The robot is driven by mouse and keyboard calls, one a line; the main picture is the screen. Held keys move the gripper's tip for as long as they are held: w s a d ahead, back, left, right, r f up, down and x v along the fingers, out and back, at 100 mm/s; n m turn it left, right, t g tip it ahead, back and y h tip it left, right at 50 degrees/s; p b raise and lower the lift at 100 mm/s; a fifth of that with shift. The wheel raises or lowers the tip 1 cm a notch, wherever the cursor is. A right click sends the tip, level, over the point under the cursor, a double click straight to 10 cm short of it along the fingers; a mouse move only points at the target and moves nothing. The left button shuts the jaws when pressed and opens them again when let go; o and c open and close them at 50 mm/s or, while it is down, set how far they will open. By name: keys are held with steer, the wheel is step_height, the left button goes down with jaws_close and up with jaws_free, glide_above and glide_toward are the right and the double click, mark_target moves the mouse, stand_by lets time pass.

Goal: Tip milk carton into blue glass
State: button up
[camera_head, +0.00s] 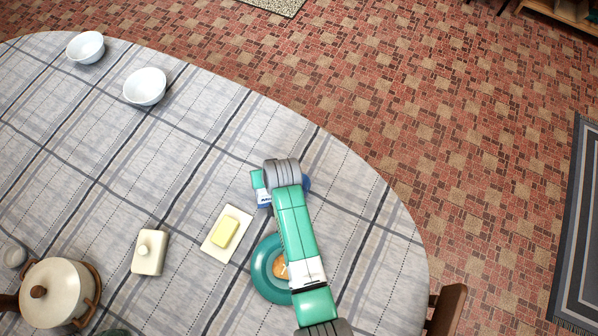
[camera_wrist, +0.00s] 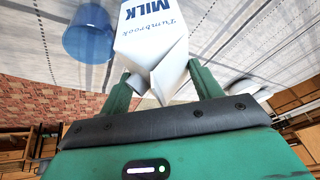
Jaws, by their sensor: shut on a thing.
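The milk carton (camera_wrist: 150,40), white with blue lettering, is between the green fingers of my gripper (camera_wrist: 162,88) in the wrist view. My gripper is shut on it near its folded gable top. In the head view, a small part of the carton (camera_head: 265,199) shows beside my gripper (camera_head: 264,187). The wrist picture is upside down, and the carton looks close to upright there. The blue glass (camera_wrist: 89,36) stands on the table beside the carton, with a gap between them. In the head view my arm hides most of the glass (camera_head: 307,184). I cannot see into it.
A butter dish (camera_head: 238,213), a teal plate (camera_head: 262,285) with food, a lidded white dish (camera_head: 150,253) and a pot (camera_head: 55,290) lie nearer on the checked tablecloth (camera_head: 200,150). Two white bowls (camera_head: 145,86) (camera_head: 86,47) stand far left. The table's rounded edge is to the right.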

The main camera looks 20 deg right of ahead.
steer(key=d+y+b, duration=0.2)
steer(key=b, duration=0.1)
steer(key=d+f+m+t+y+b, duration=0.1)
steer(key=d+y+b, duration=0.1)
steer(key=b, duration=0.1)
steer(key=s+d+y+b, duration=0.1)
steer(key=d+y+b, duration=0.1)
steer(key=b, duration=0.1)
steer(key=shift+f+t, duration=0.3)
steer(key=shift+f, duration=0.05)
steer(key=shift+f+m+y+b, duration=0.3)
steer(key=shift+f+y+b, duration=0.3)
steer(key=shift+b, duration=0.55)
steer(key=shift+t+y+b, duration=0.3)
steer(key=shift+y+b, duration=0.1)
steer(key=shift+r, duration=0.1)
steer(key=shift+d+f+m+t+y+b, duration=0.15)
steer(key=shift+f+m+t+y+b, duration=0.25)
steer(key=shift+y+b, duration=0.6)
steer(key=shift+s+d+r+t+y+b, duration=0.15)
steer(key=shift+t+y+b, duration=0.25)
steer(key=shift+b, duration=0.55)
stand_by(1.5)
